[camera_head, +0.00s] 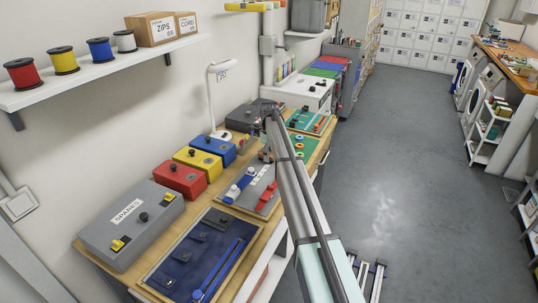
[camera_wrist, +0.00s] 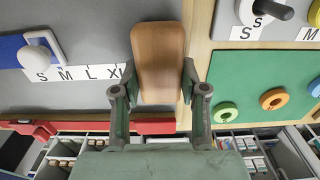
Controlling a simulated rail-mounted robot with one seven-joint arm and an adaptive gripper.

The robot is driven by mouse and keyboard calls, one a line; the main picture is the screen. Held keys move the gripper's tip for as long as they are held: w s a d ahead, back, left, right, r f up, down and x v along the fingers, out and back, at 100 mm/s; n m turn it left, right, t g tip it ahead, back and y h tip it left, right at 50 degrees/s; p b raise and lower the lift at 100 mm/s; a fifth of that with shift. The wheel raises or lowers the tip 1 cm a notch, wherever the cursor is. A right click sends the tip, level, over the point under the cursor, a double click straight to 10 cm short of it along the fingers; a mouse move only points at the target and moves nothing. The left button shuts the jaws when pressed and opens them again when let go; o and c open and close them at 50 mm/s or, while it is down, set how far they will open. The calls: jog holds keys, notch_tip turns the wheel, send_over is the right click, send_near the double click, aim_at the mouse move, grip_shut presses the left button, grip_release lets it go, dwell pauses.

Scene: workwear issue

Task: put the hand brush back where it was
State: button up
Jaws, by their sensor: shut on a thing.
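The hand brush shows as a rounded brown wooden block (camera_wrist: 158,50) in the wrist view. My gripper (camera_wrist: 155,85) is shut on it, one finger on each side. The brush is over the right part of a grey board (camera_wrist: 90,25) labelled S, M, L, X; I cannot tell whether it touches the board. Its underside is hidden. In the head view the grey board (camera_head: 247,204) lies on the wooden bench, and my arm hides the brush.
A green board (camera_wrist: 235,60) with coloured rings is to the right in the wrist view. On the bench are red (camera_head: 181,179), yellow (camera_head: 199,162) and blue (camera_head: 213,149) boxes, a grey SPARES box (camera_head: 130,225) and a dark blue tray (camera_head: 190,265).

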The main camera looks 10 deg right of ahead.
jog(key=shift+f, duration=0.1)
jog(key=o, duration=1)
notch_tip(320, 180, up, 12)
jog(key=b, duration=0.3)
